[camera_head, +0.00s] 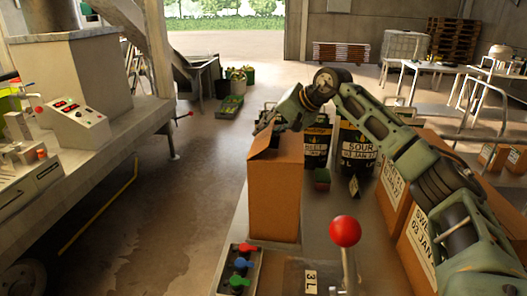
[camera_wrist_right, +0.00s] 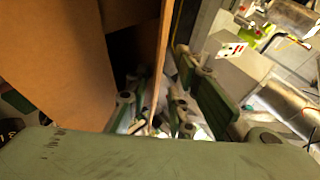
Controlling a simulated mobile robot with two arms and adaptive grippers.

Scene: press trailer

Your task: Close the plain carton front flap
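The plain carton (camera_head: 274,200) stands upright on the bench, tall and brown, with no label. A flap (camera_head: 262,142) slants at its top. My right arm reaches in from the right, and its gripper (camera_head: 268,122) is at the carton's top, partly hidden behind it. In the right wrist view the carton (camera_wrist_right: 55,60) fills the left, with a dark opening beside a thin upright flap (camera_wrist_right: 161,60). The right gripper (camera_wrist_right: 165,110) is open, its fingers apart on either side of this flap. Whether they touch it is unclear. My left gripper is not in view.
A red-knobbed lever (camera_head: 345,231) and coloured valves (camera_head: 240,268) stand in front of the carton. Dark labelled containers (camera_head: 357,148) are behind it. Labelled cartons (camera_head: 395,190) stand to the right, under my arm. Open floor (camera_head: 190,215) lies left.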

